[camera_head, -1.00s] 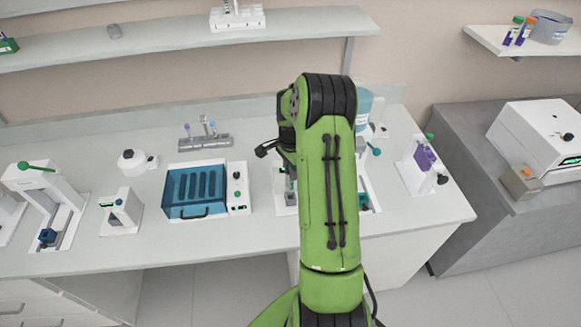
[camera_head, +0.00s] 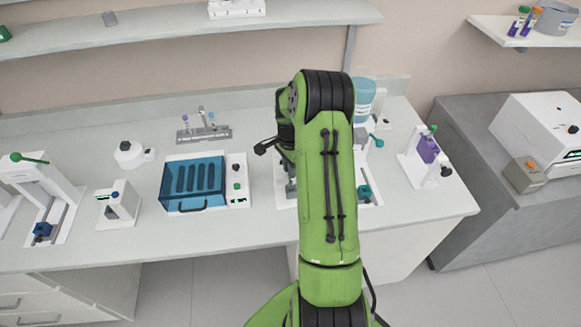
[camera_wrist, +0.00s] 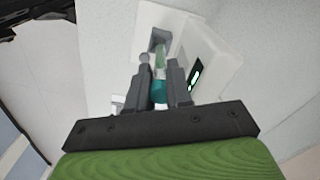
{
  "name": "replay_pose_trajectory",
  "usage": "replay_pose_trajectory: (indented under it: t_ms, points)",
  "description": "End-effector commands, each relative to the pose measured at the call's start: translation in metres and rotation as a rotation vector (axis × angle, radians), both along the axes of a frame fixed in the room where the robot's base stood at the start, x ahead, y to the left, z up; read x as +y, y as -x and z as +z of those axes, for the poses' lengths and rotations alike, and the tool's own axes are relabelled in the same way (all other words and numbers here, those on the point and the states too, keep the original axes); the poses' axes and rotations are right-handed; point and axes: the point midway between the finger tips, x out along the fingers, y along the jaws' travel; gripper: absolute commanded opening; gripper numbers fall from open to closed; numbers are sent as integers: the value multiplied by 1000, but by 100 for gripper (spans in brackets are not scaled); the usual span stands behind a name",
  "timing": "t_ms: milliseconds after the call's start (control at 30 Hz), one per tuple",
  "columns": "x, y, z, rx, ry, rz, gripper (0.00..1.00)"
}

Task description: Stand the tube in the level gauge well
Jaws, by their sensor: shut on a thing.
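In the wrist view, my gripper (camera_wrist: 159,76) is shut on a tube (camera_wrist: 160,62) with a teal cap (camera_wrist: 159,92). The tube's pale body extends past the fingertips toward a grey recessed part (camera_wrist: 158,38) of a white device (camera_wrist: 209,68) with a lit display, which looks like the level gauge and its well. I cannot tell whether the tube's end is inside the recess or just above it.
On the bench (camera_head: 270,225), a blue-lidded box (camera_head: 193,184) stands left of my arm, with a small rack (camera_head: 203,133) behind it. A white stand with a purple block (camera_head: 428,150) is to the right. A small white display device (camera_head: 118,205) stands farther left.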

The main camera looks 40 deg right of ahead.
Motion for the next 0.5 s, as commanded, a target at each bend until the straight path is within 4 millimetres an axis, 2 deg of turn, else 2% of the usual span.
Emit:
replay_pose_trajectory:
  t_ms: [500]
  points:
    - [0,1,-5,0,0,0,3]
